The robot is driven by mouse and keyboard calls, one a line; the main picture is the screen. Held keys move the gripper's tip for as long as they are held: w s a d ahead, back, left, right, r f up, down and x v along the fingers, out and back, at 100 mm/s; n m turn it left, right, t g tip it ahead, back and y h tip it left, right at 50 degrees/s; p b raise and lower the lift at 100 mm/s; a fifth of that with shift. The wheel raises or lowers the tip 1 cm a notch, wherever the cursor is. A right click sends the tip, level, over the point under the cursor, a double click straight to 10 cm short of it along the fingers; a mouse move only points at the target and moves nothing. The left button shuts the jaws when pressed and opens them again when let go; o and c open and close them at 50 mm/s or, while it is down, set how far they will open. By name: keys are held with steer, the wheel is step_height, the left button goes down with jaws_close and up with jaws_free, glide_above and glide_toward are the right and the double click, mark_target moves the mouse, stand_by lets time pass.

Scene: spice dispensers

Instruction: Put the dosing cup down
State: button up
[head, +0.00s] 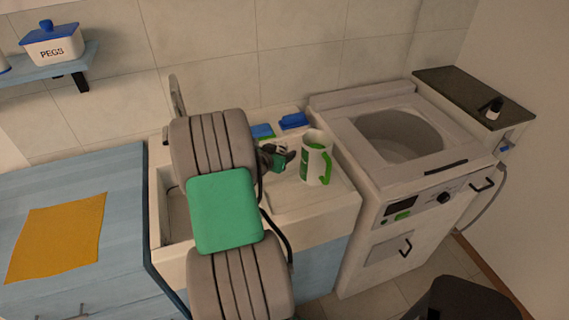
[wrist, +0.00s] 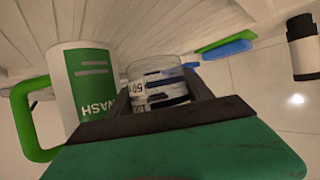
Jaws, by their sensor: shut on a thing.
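In the wrist view, the dosing cup (wrist: 157,80) is a small clear cup with dark markings and a "50" on its side. It sits between the two dark fingers of my gripper (wrist: 160,105), which is shut on it. In the head view, my gripper (head: 279,157) is over the white drainboard, just left of the white wash jug; the cup cannot be made out clearly there. Whether the cup touches the surface cannot be told.
The white jug (head: 315,157) with a green handle stands close beside my gripper; it also shows in the wrist view (wrist: 88,88). Blue items (head: 293,121) lie by the wall. The washing machine (head: 395,150) is right. The front drainboard (head: 325,208) is clear.

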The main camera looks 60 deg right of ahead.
step_height(320, 180, down, 5)
steer(key=shift+r+p, duration=0.1)
steer(key=shift+p, duration=0.2)
steer(key=shift+f+b, duration=0.25)
steer(key=shift+b, duration=0.1)
steer(key=o, duration=1.5)
steer(key=shift+r, duration=0.1)
steer(key=shift+o, duration=0.2)
